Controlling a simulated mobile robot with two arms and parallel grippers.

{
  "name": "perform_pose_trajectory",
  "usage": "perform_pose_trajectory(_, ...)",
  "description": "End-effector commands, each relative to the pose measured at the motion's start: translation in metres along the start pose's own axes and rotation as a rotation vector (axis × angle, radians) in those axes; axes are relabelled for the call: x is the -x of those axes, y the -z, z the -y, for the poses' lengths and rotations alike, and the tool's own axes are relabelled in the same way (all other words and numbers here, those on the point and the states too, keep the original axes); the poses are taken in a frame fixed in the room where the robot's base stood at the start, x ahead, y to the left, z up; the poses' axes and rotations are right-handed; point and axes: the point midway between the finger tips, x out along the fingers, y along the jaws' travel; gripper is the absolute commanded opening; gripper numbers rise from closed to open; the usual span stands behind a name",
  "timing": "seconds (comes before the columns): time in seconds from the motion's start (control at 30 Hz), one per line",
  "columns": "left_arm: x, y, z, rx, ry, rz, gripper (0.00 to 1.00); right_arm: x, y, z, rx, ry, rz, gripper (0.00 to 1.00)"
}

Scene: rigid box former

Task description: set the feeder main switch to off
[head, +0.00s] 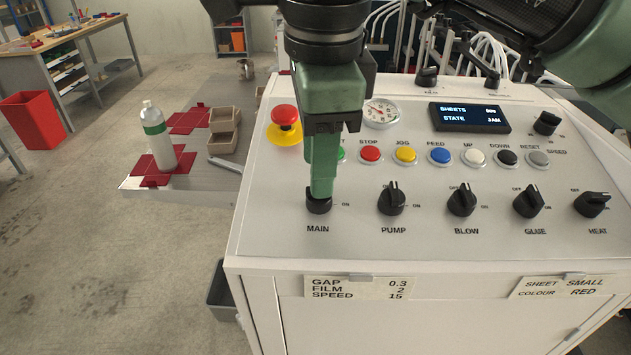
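The feeder main switch (319,206) is a black rotary knob above the label MAIN, at the left end of the lower knob row on the sloped panel. My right gripper (320,190) points down onto it, its green fingers covering the knob's top and handle. The fingers line up one behind the other, so I cannot tell whether they are closed on the knob. The knob's pointer direction is hidden; only the ON mark shows at its right. My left gripper is not in view.
Similar knobs PUMP (391,200), BLOW (461,201), GLUE (529,203) and HEAT (592,204) stand to the right. A red emergency button (285,116) and a row of coloured buttons lie behind. The display (469,117) reads STATE JAM. A bottle (158,140) stands on the table at left.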

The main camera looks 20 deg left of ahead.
Motion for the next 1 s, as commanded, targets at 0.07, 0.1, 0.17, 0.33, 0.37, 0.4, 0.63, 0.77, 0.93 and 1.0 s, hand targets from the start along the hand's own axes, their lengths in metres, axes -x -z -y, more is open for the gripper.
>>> perform_pose_trajectory(0.07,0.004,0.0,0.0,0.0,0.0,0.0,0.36,-0.012,0.0,0.0,0.0,-0.003,0.0,0.39)
perform_pose_trajectory(0.1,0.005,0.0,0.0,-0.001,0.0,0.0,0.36,-0.019,0.0,0.0,0.0,-0.003,0.0,0.39)
perform_pose_trajectory(0.17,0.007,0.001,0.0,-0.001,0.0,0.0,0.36,-0.026,0.0,0.0,0.001,-0.003,0.0,0.39)
perform_pose_trajectory(0.33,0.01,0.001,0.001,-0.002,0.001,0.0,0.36,-0.042,0.0,0.0,0.0,-0.001,0.0,0.39)
perform_pose_trajectory(0.37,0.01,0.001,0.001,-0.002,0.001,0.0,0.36,-0.043,0.0,0.0,-0.001,-0.001,0.0,0.39)
perform_pose_trajectory(0.4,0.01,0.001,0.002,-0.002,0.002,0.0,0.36,-0.044,0.0,0.0,-0.001,-0.001,0.001,0.39)
perform_pose_trajectory(0.63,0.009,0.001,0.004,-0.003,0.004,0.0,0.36,-0.045,0.0,0.0,-0.001,0.0,0.001,0.39)
perform_pose_trajectory(0.77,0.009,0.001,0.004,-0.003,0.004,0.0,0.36,-0.045,0.0,0.0,-0.001,0.0,0.0,0.03)
perform_pose_trajectory(0.93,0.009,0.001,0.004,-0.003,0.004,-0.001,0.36,-0.045,0.0,0.0,0.001,-0.001,0.0,0.0)
perform_pose_trajectory(1.0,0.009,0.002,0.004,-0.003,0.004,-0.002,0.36,-0.045,0.0,0.0,0.008,-0.001,-0.001,0.0)
